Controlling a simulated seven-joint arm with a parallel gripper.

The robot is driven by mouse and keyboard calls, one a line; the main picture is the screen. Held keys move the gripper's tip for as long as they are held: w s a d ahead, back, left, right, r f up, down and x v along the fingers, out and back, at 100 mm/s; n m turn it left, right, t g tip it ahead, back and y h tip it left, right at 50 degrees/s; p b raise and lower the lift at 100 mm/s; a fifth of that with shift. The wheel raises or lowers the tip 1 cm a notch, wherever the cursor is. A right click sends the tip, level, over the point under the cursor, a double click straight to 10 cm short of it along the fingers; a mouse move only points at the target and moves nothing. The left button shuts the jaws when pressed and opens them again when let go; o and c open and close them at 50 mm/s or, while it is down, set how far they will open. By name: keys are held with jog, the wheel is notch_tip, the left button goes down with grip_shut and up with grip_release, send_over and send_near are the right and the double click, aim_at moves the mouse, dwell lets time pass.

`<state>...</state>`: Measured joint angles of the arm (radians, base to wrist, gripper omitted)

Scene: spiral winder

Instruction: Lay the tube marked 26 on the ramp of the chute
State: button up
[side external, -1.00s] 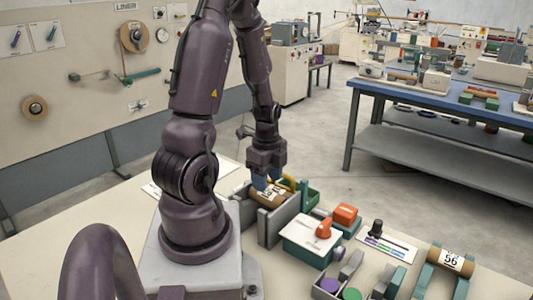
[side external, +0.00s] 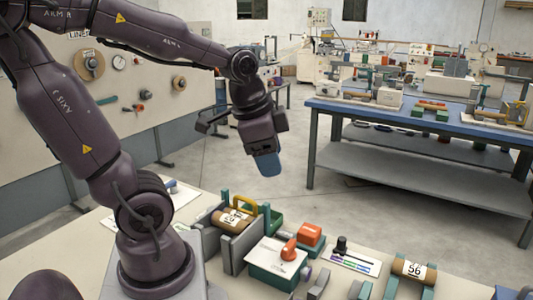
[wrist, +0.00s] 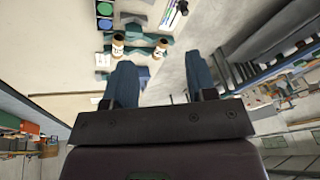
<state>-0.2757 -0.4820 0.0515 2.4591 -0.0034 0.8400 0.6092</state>
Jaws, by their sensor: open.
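A brown tube (side external: 232,218) with a white label lies between the grey walls of the chute (side external: 244,243). Its label digits are small and turned, so I cannot surely read 26. A second brown tube (side external: 412,268), marked 56, rests across a green stand (side external: 398,281) at the right. My gripper (side external: 266,165) is raised well above and apart from both tubes. Its blue fingers are spread with nothing between them in the wrist view (wrist: 161,74). The tube's exact seat on the ramp is partly hidden by the chute's near wall.
A green box with an orange knob (side external: 289,249) stands right of the chute. An orange block (side external: 311,235) and a white card with a black knob (side external: 341,246) are close by. A blue-topped bench (side external: 330,105) is behind, across open floor.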

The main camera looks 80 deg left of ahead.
jog(key=s+d+r+n+t+h, duration=0.1)
jog(key=d+r+n+t, duration=0.1)
jog(key=d, duration=0.5)
jog(key=shift+s+d+r+n, duration=0.15)
jog(key=shift+s+r+n, duration=0.35)
jog(key=shift+r, duration=0.4)
jog(key=shift+w, duration=0.1)
dwell(0.7)
